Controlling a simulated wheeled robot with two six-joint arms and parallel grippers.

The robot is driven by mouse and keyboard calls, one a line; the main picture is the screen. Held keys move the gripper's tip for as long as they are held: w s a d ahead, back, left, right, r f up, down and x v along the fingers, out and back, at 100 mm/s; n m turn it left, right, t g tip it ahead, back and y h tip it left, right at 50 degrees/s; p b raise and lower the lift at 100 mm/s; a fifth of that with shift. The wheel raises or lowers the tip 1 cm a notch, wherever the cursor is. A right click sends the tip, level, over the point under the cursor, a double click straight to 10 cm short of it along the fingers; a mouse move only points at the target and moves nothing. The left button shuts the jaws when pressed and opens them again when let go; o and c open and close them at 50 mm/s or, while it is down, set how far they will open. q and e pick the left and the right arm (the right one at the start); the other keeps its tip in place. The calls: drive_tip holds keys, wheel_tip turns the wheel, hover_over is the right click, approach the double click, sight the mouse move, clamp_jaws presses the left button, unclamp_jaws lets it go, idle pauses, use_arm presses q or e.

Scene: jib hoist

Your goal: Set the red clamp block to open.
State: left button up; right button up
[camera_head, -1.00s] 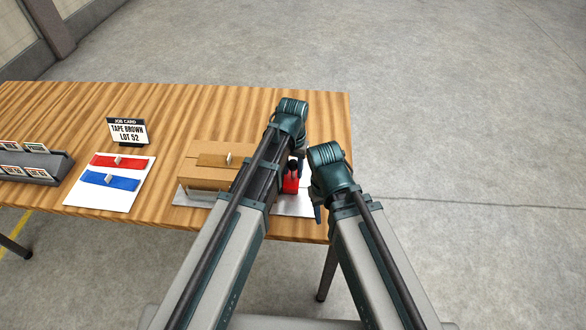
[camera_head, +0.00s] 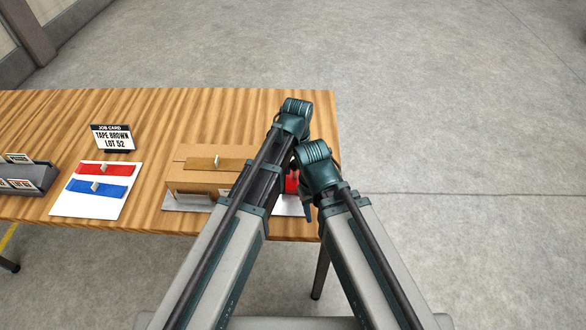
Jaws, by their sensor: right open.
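A small red block (camera_head: 291,182), which looks like the clamp block, stands at the right end of a pale plate (camera_head: 188,202) on the table. My arms cover most of it, so its setting cannot be read. My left gripper (camera_head: 295,118) is above and behind it at the far end of my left arm; its fingers are hidden. My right gripper (camera_head: 308,212) is open beside the red block, at its right and slightly nearer; only one dark fingertip shows. I cannot tell whether it touches the block.
A brown carton (camera_head: 190,179) with a brown strip (camera_head: 216,163) sits on the plate. A white sheet (camera_head: 90,206) carries a red strip (camera_head: 104,169) and a blue strip (camera_head: 97,188). A job card (camera_head: 113,138) and a grey rack (camera_head: 33,177) stand left. The wooden table (camera_head: 200,110) is clear at the back.

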use_arm(q)
drive_tip(key=shift+r, duration=0.1)
idle(0.4)
wheel_tip(320, 180, up, 14)
drive_tip(key=p, duration=1.4)
use_arm(e)
wheel_tip(320, 180, up, 14)
use_arm(q)
drive_tip(key=shift+f, duration=0.2)
use_arm(e)
drive_tip(key=shift+f, duration=0.15)
use_arm(q)
drive_tip(key=s+a, duration=0.3)
drive_tip(key=s, duration=0.4)
drive_tip(key=s+a+y, duration=0.1)
drive_tip(key=s+a, duration=0.2)
drive_tip(key=s, duration=0.4)
drive_tip(key=shift+s+a, duration=0.35)
drive_tip(key=shift+r, duration=0.1)
